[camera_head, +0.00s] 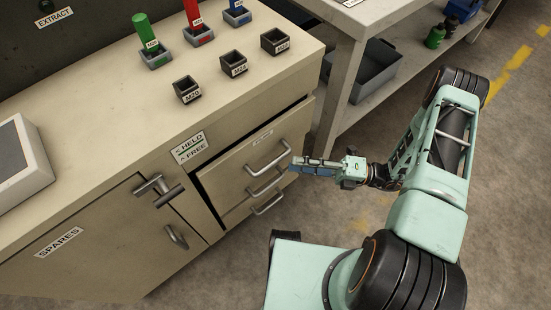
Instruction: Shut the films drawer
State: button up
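The drawers are in the beige cabinet, right of its door. The top drawer front (235,165) has a small label (262,135), too small to read, and a bar handle (268,157). A dark gap shows along its left edge, so it appears to stand out a little. Two more bar handles, a middle one (265,184) and a lower one (267,204), show below. My gripper (297,165) is just right of the handles, with its fingers pointing left toward the drawer front. Contact cannot be told, nor whether the fingers are apart.
A held/free sign (190,147) and a lever (158,187) are by the SPARES door (95,235). Small dark bins (234,64) and coloured cylinders (147,32) stand on the cabinet top. A bench (345,75) with a grey tub (362,78) stands behind. Floor in front is clear.

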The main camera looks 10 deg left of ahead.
aim_at(275, 160)
jog(key=a, duration=0.4)
jog(key=a+r, duration=0.1)
jog(key=a, duration=0.2)
jog(key=shift+s, duration=0.35)
grip_shut()
